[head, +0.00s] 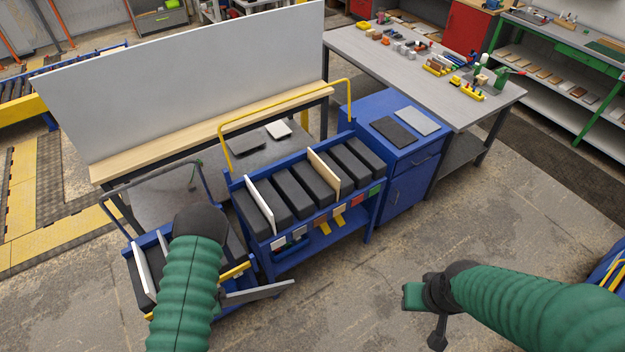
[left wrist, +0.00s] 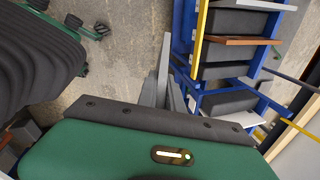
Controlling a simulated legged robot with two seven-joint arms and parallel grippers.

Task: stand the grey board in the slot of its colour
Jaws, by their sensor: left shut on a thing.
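The grey board (head: 258,293) is held low at the left, beside the smaller blue cart. In the left wrist view the grey board (left wrist: 165,55) shows nearly edge-on, rising from my gripper. My left gripper is shut on it; in the head view my arm hides the fingers. The blue slotted rack (head: 318,216) stands in the middle with dark blocks between its slots and coloured tags on its front. A white board (head: 259,206) and a tan board (head: 324,173) stand in it. I cannot tell which tag is grey. My right gripper (head: 424,305) is apart at the lower right.
The smaller blue cart (head: 131,262) at the left holds a white board (head: 143,272). A blue cabinet (head: 372,104) carries a dark board (head: 394,131) and a light grey board (head: 417,121). A large white panel (head: 190,75) stands behind.

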